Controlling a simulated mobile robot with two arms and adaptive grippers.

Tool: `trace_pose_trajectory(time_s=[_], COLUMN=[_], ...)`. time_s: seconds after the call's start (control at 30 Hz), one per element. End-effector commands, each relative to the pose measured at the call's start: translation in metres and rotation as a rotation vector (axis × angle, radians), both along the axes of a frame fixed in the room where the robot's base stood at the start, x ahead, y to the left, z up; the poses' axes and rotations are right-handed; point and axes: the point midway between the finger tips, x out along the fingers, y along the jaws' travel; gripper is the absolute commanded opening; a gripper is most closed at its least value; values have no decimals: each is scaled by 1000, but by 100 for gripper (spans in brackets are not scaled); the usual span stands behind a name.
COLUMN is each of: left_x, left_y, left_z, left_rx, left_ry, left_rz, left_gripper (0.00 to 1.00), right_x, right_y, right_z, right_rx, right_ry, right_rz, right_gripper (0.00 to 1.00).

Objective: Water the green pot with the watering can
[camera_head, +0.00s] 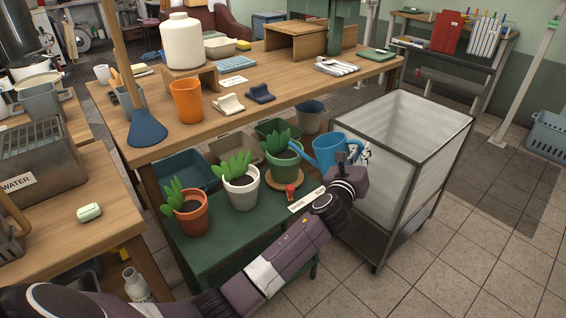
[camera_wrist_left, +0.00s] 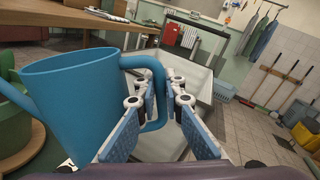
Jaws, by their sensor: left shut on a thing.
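The green pot (camera_head: 284,168) with a leafy plant stands on a round saucer (camera_head: 285,181) on a low green bench. The blue watering can (camera_head: 336,149) is just right of it, its spout pointing left towards the pot's rim. Whether spout and rim touch, and whether water flows, I cannot tell. My left gripper (camera_head: 354,155) is shut on the can's handle. In the left wrist view, the can (camera_wrist_left: 75,105) fills the left side and its handle (camera_wrist_left: 159,95) lies between the fingers (camera_wrist_left: 165,98). The green pot (camera_wrist_left: 18,125) shows behind the can. My right gripper is out of view.
A white pot (camera_head: 242,190) and a terracotta pot (camera_head: 188,214) with plants stand left on the green bench (camera_head: 215,250). A small red object (camera_head: 291,190) is near the saucer. A wooden table (camera_head: 290,90) is behind.

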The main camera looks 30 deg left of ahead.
Motion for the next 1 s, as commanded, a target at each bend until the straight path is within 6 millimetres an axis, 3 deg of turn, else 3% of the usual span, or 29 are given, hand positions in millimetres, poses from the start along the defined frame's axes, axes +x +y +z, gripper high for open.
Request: trace_pose_trajectory(time_s=[0.63,1.0], left_x=[0,0], left_y=[-1,-2], left_z=[-3,-12], left_rx=[29,70], left_ry=[-4,-3], left_rz=[-1,-1], left_gripper=[0,0], right_x=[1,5], right_y=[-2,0], right_z=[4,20], right_rx=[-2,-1], right_ry=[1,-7], right_rz=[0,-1], right_gripper=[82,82])
